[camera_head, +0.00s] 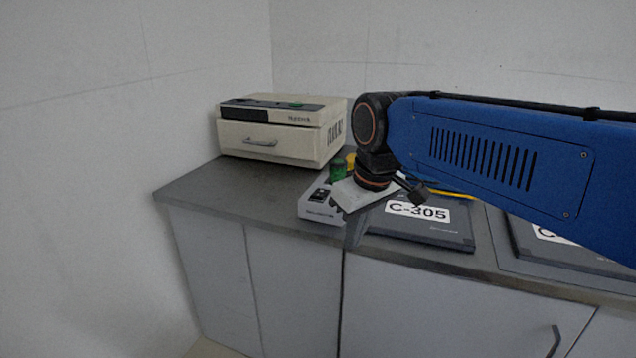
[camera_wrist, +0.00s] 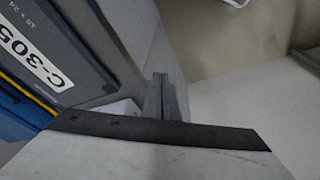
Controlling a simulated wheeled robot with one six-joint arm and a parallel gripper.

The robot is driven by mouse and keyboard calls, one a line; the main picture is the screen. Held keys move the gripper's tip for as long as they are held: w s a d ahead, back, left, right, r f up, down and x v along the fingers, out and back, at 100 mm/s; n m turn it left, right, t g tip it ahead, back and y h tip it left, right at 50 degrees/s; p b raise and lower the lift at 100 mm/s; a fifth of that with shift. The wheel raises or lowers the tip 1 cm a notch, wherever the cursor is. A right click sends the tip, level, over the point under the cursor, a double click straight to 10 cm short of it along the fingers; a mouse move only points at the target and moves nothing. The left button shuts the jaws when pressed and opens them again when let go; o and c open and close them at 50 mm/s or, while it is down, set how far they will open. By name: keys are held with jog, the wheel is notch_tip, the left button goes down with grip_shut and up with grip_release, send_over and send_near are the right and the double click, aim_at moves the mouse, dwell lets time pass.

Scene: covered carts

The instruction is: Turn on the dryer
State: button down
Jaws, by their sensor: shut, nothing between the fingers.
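The dryer (camera_head: 275,140) is a beige box with a dark top panel, a metal handle on its front and a green button (camera_head: 296,105) on top. It stands at the back left of the counter, lid down. My gripper (camera_head: 353,240) hangs at the counter's front edge, in front of and to the right of the dryer and apart from it. In the wrist view my gripper (camera_wrist: 161,82) has its fingers together with nothing between them. The dryer is out of the wrist view.
A dark case labelled C-305 (camera_head: 455,236) lies right of my gripper; it fills the left of the wrist view (camera_wrist: 85,95). A small grey box (camera_head: 318,210) and a green item (camera_head: 338,172) stand between gripper and dryer. The left counter (camera_head: 205,195) is clear.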

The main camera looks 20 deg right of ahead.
jog(key=w+r+n+g, duration=0.2)
jog(key=w+r+n, duration=0.1)
jog(key=w+r, duration=0.7)
notch_tip(320, 180, up, 7)
jog(key=n+g, duration=0.2)
jog(key=n, duration=0.2)
send_over(319, 193)
jog(key=shift+w+d+r+y, duration=0.15)
jog(key=shift+w+d+y, duration=0.15)
jog(key=shift+y, duration=0.1)
jog(key=f, duration=0.4)
jog(key=s+f, duration=0.1)
jog(key=f, duration=0.4)
jog(key=a+f, duration=0.1)
jog(key=f, duration=0.4)
jog(key=shift+s+a, duration=0.1)
jog(key=shift+s, duration=0.05)
jog(key=shift+a+f, duration=0.1)
jog(key=shift+f, duration=0.05)
jog(key=shift+w+d+r, duration=0.3)
jog(key=shift+w+d, duration=0.15)
jog(key=shift+d, duration=0.1)
jog(key=shift+r, duration=0.1)
